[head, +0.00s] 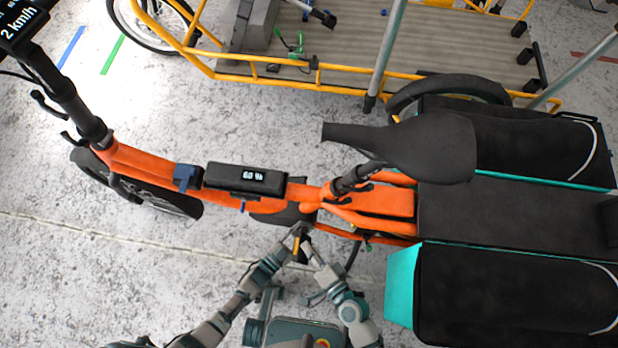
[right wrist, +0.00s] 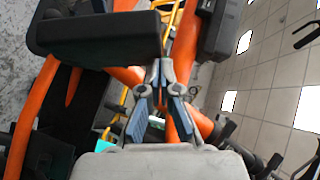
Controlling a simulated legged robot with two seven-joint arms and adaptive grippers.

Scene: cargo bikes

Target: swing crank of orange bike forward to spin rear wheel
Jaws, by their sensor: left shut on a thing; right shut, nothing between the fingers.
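The orange bike (head: 140,164) stands across the head view, handlebar at left and black saddle (head: 425,150) at right. My left gripper (head: 298,232) is at the lower side of the frame, below the seat tube area, shut on what seems to be the crank, which is mostly hidden by the gripper and frame. My right gripper (head: 308,252) is close beside it, shut and empty. In the right wrist view its fingers (right wrist: 161,75) meet in front of orange frame tubes (right wrist: 125,78). The rear wheel is hidden under the saddle and cargo deck.
A black cargo deck (head: 500,215) with black side bags, the near one with a teal end panel (head: 400,285), fills the right. A yellow-framed cargo bike (head: 260,80) stands behind. A black box with a display (head: 243,180) sits on the orange frame. The floor at lower left is clear.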

